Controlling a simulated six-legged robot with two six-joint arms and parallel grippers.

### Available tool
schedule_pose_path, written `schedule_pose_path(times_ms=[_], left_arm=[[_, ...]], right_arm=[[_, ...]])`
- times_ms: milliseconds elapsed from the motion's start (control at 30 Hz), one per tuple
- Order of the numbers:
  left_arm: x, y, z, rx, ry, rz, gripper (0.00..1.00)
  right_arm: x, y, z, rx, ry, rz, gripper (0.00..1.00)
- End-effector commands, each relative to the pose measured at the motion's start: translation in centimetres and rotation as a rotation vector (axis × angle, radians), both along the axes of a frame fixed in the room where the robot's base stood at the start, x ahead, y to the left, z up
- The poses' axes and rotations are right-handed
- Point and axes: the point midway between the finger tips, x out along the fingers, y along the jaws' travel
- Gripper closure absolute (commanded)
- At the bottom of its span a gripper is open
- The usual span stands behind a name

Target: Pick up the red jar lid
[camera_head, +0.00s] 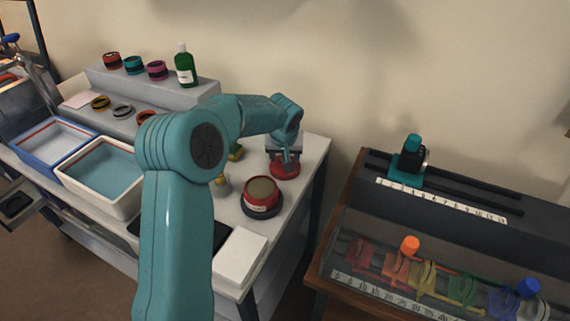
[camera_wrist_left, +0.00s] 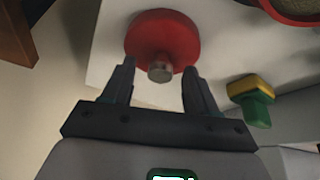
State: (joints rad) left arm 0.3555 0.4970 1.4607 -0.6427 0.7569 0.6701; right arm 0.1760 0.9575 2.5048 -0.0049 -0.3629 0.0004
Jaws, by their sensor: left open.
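The red jar lid (camera_head: 284,172) lies on the bench near its right edge in the head view. In the left wrist view the lid (camera_wrist_left: 163,35) is a red disc with a small metallic knob pointing toward my gripper. My left gripper (camera_head: 288,158) is over the lid and hides part of it in the head view. In the wrist view the left gripper (camera_wrist_left: 158,82) is open, with the knob between its fingertips and a gap on both sides. My right gripper is in neither view.
A red jar (camera_head: 262,192) on a dark base stands nearby. A yellow-and-green piece (camera_wrist_left: 252,98) lies beside the lid. A white block (camera_head: 239,257) is at the front. Trays (camera_head: 100,185) and a stepped shelf (camera_head: 150,92) with rings and a green bottle (camera_head: 185,68) are further left.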

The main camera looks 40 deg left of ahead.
Motion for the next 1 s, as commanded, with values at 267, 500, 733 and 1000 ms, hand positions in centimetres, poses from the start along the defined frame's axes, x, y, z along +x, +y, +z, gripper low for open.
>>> schedule_pose_path(times_ms=[267, 500, 733, 1000], left_arm=[[0.0, 0.0, 0.0, 0.0, 0.001, -0.001, 1.0], [0.0, 0.0, 0.1, 0.0, 0.0, -0.001, 1.0], [0.0, 0.0, 2.4, 0.002, -0.002, -0.001, 1.0], [0.1, 0.0, 10.0, 0.002, -0.007, 0.0, 1.0]], right_arm=[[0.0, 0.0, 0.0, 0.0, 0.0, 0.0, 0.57], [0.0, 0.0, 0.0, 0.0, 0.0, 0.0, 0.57], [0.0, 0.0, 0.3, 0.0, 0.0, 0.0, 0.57], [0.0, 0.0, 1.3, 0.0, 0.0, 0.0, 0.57]])
